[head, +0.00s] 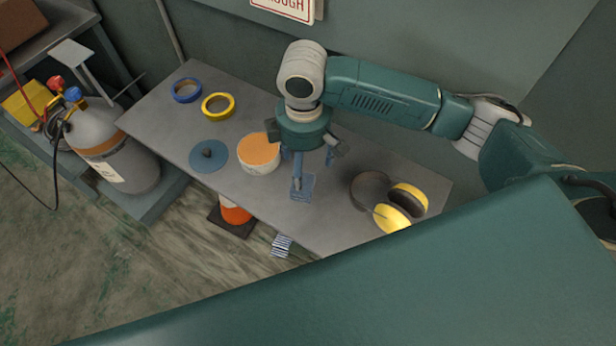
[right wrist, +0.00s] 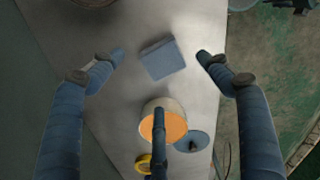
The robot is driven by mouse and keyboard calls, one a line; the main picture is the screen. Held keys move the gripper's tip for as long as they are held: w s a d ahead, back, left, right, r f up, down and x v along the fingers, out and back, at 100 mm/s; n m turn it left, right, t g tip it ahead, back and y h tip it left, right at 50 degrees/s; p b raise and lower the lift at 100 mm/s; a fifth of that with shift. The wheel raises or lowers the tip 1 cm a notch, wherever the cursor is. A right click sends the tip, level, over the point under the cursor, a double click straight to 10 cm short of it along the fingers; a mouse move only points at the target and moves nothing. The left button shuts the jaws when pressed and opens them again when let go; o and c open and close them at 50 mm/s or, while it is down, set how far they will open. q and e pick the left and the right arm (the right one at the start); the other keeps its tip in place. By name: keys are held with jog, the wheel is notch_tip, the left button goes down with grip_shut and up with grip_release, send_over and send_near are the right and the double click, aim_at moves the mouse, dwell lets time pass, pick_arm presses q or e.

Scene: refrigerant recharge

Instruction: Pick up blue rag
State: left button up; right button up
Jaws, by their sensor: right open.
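The blue rag (head: 303,188) is a small folded square lying flat on the grey table (head: 330,215), near its front edge. In the right wrist view the rag (right wrist: 163,60) lies between the two spread fingers, seen from above. My right gripper (head: 306,160) is open and empty and hangs over the table just above the rag. In the right wrist view the fingers of the right gripper (right wrist: 160,57) stand on both sides of the rag. Its exact height above the rag is hard to tell. My left gripper does not show.
A white tub with an orange top (head: 259,152) and a blue disc (head: 208,155) are left of the rag. Blue tape (head: 187,90) and yellow tape (head: 218,105) lie farther back. A gas cylinder (head: 115,150) stands left of the table.

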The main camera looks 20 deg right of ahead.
aim_at(304, 184)
jog(key=shift+s+a+f, duration=0.1)
jog(key=shift+a+f, duration=0.05)
jog(key=shift+f, duration=0.45)
jog(key=shift+s+a+f, duration=0.1)
jog(key=shift+f, duration=0.85)
jog(key=shift+w+d+f, duration=0.1)
jog(key=shift+d+f, duration=0.05)
jog(key=shift+f, duration=0.15)
jog(key=f, duration=0.3)
jog(key=shift+w+a+f+p, duration=0.1)
jog(key=shift+a+f+p, duration=0.15)
jog(key=shift+f+p, duration=0.1)
jog(key=shift+f, duration=0.6)
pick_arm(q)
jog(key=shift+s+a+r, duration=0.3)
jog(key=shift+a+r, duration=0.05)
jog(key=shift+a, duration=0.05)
pick_arm(e)
jog(key=c, duration=1.3)
